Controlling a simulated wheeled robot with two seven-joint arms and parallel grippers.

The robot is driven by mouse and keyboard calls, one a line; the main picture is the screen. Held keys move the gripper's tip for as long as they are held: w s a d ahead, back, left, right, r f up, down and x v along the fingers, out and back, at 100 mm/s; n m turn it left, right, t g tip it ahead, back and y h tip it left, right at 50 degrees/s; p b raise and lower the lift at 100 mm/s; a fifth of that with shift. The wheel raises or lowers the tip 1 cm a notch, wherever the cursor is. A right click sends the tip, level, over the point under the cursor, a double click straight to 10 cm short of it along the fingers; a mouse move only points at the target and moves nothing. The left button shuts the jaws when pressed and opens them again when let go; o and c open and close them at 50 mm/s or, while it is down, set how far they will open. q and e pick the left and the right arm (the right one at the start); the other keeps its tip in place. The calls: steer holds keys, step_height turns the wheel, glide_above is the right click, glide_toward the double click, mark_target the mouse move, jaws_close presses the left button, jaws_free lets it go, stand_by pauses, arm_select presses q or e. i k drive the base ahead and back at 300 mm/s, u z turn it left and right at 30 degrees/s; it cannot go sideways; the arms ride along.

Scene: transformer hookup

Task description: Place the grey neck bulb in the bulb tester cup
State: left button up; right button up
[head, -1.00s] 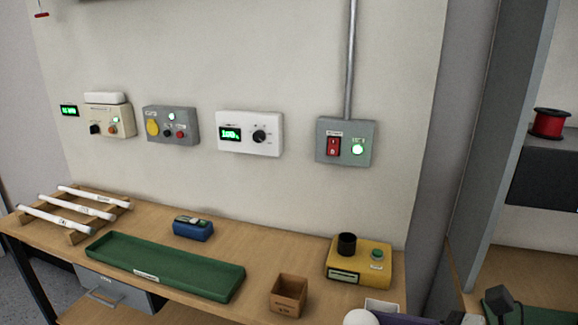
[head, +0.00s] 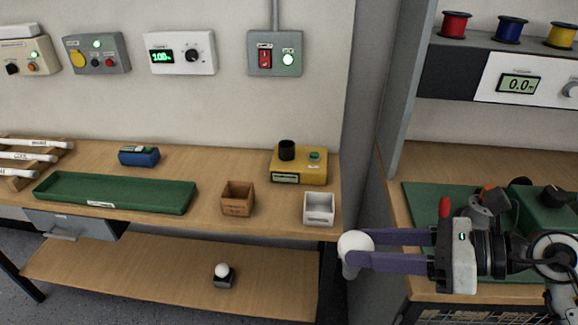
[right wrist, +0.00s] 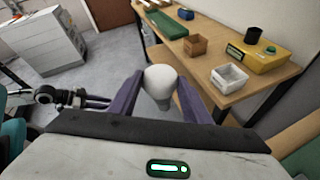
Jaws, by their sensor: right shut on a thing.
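A bulb with a white globe (head: 355,245) and a grey neck (head: 350,271) is between the purple fingers of my right gripper (head: 362,248). That gripper is shut on it, in the air in front of the bench's right end. In the right wrist view the globe (right wrist: 160,78) is up and the grey neck (right wrist: 163,104) points down. The yellow bulb tester (head: 300,177) stands at the bench's back right; its black cup (head: 287,150) looks empty, though its inside is hard to see. My left gripper (right wrist: 92,101) shows small in the right wrist view; its jaw state is unclear.
A brown box (head: 238,205) and a white box (head: 319,208) stand in front of the tester. A green tray (head: 115,200) and a blue device (head: 139,157) are farther left. Another white bulb (head: 222,269) sits on the lower shelf. A grey upright panel (head: 395,110) stands right of the bench.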

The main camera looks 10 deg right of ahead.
mark_target(287, 155)
steer(key=k, duration=1)
steer(key=u, duration=0.85)
steer(key=i, duration=1.85)
steer(key=z, duration=1.15)
steer(key=i, duration=0.8)
steer(key=z, duration=0.2)
